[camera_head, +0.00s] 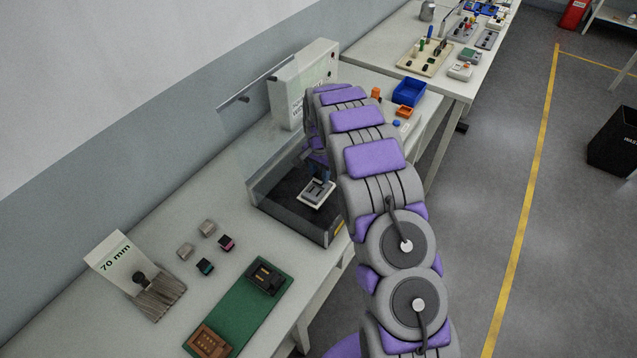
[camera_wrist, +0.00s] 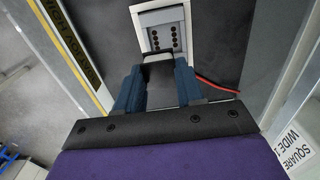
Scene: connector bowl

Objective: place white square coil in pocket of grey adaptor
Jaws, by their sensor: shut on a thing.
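A grey block with a row of dark holes on each side (camera_wrist: 163,38), likely the grey adaptor, sits inside a white square frame (camera_wrist: 138,22). In the head view the white square frame (camera_head: 304,197) lies on the dark floor of an open-topped enclosure.
A red wire (camera_wrist: 215,86) runs right of the fingers. A green mat (camera_head: 240,305) with black and brown blocks, several small cubes (camera_head: 207,228) and a 70 mm card (camera_head: 116,252) lie nearer. A blue bin (camera_head: 409,92) stands behind.

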